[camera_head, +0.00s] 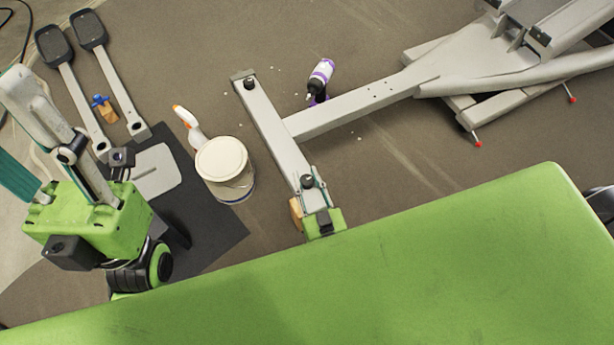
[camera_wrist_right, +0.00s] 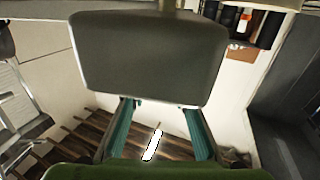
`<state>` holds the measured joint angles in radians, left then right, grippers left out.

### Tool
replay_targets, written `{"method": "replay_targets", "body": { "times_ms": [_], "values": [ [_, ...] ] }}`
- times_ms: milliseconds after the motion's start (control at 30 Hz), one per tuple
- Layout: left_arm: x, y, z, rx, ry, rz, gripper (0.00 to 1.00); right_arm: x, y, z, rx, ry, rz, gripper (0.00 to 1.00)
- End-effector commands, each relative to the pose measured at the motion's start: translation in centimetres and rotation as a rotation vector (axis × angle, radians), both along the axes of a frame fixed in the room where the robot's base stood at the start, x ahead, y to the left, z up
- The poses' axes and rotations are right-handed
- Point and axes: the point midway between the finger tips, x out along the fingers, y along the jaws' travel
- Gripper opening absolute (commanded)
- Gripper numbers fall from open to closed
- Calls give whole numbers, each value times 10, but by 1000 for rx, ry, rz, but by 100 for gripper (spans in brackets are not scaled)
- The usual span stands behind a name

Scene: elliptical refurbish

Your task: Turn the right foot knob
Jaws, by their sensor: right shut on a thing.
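The grey elliptical frame lies on the floor, its crossbar (camera_head: 272,132) joined to a long beam. A dark knob (camera_head: 307,181) sits at the crossbar's near end; another (camera_head: 250,84) is at its far end. My right gripper (camera_head: 308,182) has its teal fingers around the near knob and is shut on it. In the right wrist view, a dark, pale-rimmed block (camera_wrist_right: 150,58), apparently the bar's end, hides the fingertips of the right gripper (camera_wrist_right: 158,125) and the knob. My left gripper (camera_head: 60,160) is at the left edge, away from the frame; its opening is unclear.
A white bucket (camera_head: 222,163) stands left of the crossbar. A purple-labelled bottle (camera_head: 321,73) is beside the beam. Two pedal arms (camera_head: 117,92) and a small orange-and-blue object (camera_head: 106,107) lie at upper left. A dark mat (camera_head: 205,225) is below the bucket.

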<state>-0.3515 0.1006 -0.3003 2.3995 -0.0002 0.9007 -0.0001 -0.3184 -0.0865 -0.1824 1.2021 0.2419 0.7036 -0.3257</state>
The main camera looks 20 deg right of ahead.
Motion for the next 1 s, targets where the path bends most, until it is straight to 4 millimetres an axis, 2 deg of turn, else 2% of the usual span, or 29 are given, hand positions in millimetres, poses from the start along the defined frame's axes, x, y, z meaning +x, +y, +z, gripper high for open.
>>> {"method": "replay_targets", "body": {
  "times_ms": [633, 667, 700, 1000],
  "values": [
    [0, 0, 1, 0, 1, -1, 43, 1, 0, 0, 0, -2, -48, 4],
    [0, 0, 1, 0, 1, -1, 43, 1, 0, 1, 0, -2, -48, 33],
    [0, 0, 1, 0, 1, -1, 43, 1, 0, 1, 0, -2, -48, 43],
    [0, 1, 2, -1, -4, 1, 43, 1, 0, 0, 0, -2, -48, 43]
  ]
}}
